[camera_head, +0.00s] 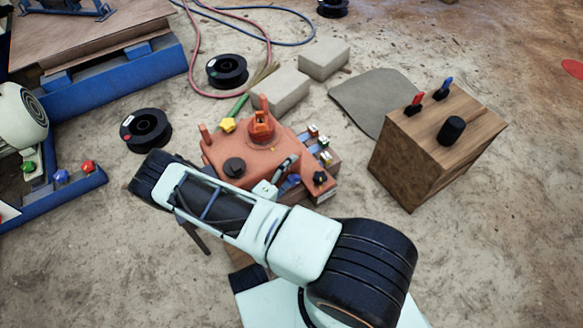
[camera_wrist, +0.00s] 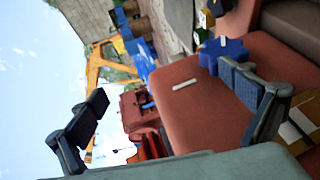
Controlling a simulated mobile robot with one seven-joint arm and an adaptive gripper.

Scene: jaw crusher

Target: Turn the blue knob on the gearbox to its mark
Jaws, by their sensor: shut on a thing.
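The red gearbox (camera_head: 225,150) stands on the ground at the picture's middle, partly behind my arm. The blue knob (camera_wrist: 222,55) sits on the gearbox's red face in the wrist view. A short white mark (camera_wrist: 184,84) lies on that face, a little apart from the knob. In the head view my gripper (camera_head: 284,168) is at the gearbox's near right side.
A wooden box (camera_head: 400,165) with red and blue levers and a black knob stands to the right. Grey blocks (camera_head: 280,88) and cable reels (camera_head: 146,130) lie behind and left. A black knob (camera_head: 234,166) and a yellow knob (camera_head: 228,125) are on or beside the gearbox.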

